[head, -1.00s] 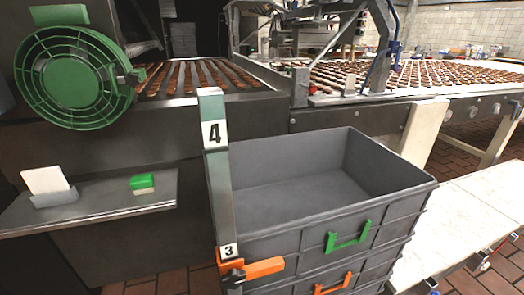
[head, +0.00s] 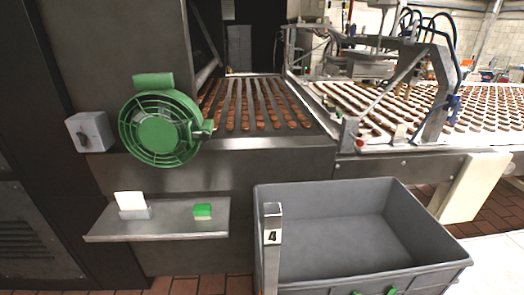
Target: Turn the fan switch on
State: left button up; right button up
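A green round fan (head: 160,128) is mounted on the dark machine front at the left of the head view. Left of it, a grey box with a dark rotary knob, which looks like the fan switch (head: 89,132), is fixed to the same machine. Which setting the knob is in is too small to tell.
A grey crate (head: 290,193) and a post marked 4 (head: 272,255) stand at the lower right. Conveyors with brown biscuits (head: 262,104) run behind.

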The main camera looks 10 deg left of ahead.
aim_at(83, 138)
jog(key=u, duration=1.2)
